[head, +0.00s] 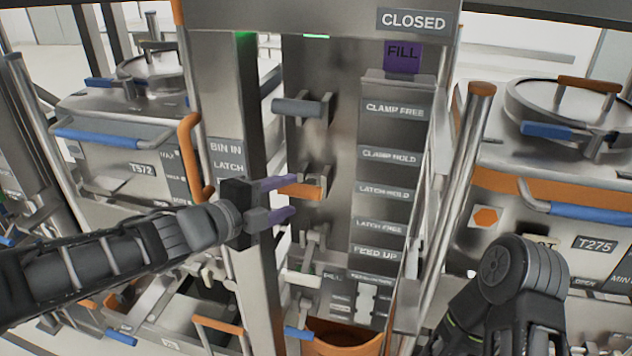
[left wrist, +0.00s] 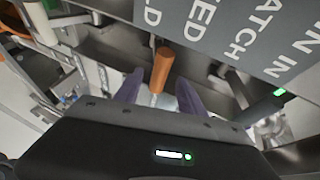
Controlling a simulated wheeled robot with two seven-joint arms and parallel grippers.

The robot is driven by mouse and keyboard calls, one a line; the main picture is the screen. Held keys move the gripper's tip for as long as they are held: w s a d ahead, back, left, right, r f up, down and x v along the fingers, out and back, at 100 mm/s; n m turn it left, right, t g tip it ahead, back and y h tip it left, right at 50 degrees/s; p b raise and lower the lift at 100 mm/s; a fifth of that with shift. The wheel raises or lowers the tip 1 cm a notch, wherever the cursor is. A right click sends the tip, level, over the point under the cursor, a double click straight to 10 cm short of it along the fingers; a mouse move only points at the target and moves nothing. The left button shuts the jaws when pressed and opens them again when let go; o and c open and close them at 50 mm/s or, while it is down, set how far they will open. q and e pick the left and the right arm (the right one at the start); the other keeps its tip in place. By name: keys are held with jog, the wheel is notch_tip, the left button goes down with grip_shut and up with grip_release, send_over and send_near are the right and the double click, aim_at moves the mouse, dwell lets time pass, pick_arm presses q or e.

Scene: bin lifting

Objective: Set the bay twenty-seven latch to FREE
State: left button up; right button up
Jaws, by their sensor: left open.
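An orange latch handle (head: 300,191) sticks out from the grey column, roughly level with the LATCH HOLD label (head: 384,193). The LATCH FREE label (head: 379,228) is below that one. My left gripper (head: 292,195) is open at the handle, with its purple fingers above and below it. In the left wrist view the orange handle (left wrist: 162,70) lies just ahead of and between the open fingertips (left wrist: 158,90); I cannot tell whether they touch it. No bay number is readable. My right arm shows at lower right, but its gripper is out of view.
A grey clamp handle (head: 298,107) sits above the latch, near the CLAMP FREE label (head: 394,109). A steel post (head: 250,150) stands close by my left gripper. Bin T572 (head: 130,150) stands at left and bin T275 (head: 560,190) at right. An orange tub (head: 342,340) is below.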

pick_arm(q)
jog(key=shift+a, duration=0.1)
jog(key=b+x, duration=0.1)
jog(key=x, duration=0.7)
jog(key=shift+s, duration=0.1)
jog(key=shift+c, duration=0.4)
grip_shut()
